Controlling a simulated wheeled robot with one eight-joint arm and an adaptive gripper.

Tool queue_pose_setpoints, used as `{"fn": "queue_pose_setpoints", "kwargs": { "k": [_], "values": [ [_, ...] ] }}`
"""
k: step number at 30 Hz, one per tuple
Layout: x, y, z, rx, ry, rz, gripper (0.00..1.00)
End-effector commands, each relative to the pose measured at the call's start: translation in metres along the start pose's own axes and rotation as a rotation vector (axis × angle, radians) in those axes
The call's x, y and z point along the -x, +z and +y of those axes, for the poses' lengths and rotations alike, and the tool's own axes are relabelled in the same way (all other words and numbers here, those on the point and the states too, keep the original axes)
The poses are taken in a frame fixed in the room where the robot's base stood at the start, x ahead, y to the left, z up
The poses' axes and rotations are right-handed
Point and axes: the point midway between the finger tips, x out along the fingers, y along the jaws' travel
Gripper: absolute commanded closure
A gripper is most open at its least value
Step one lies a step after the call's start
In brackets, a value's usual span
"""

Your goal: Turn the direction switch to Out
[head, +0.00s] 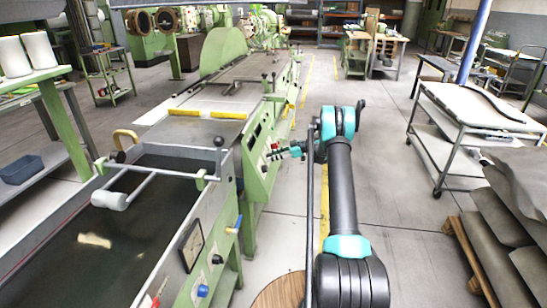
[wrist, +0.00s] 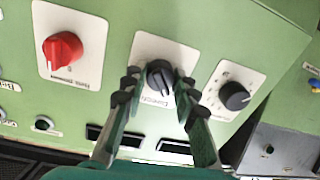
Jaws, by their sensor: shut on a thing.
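The direction switch (wrist: 160,73) is a black rotary knob on a white label plate on the green panel (wrist: 100,30), seen in the wrist view. Lettering under the knob looks like "Direction". The plate's other markings are too small or hidden, so I cannot read which way the knob points. My gripper (wrist: 159,82) has one dark finger on each side of the knob and is shut on it. In the head view my gripper (head: 284,152) reaches left to the side panel of the green machine (head: 258,172); the knob is too small to make out there.
In the wrist view a red knob (wrist: 62,49) sits left of the switch and another black knob (wrist: 234,96) sits close on the right. Dark slots lie below. In the head view, a white cart (head: 480,110) and stacked sheets (head: 525,200) stand right of my arm.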

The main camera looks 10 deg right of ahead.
Motion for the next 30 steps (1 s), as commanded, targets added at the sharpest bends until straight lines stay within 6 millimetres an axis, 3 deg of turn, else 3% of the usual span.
{"fn": "queue_pose_setpoints", "kwargs": {
  "k": [11, 30],
  "values": [
    [0.0003, 0.0003, 0.0001, -0.094, -0.001, 0.005, 1.00],
    [0.0005, 0.0012, 0.0000, -0.659, -0.005, 0.033, 1.00]
  ]
}}
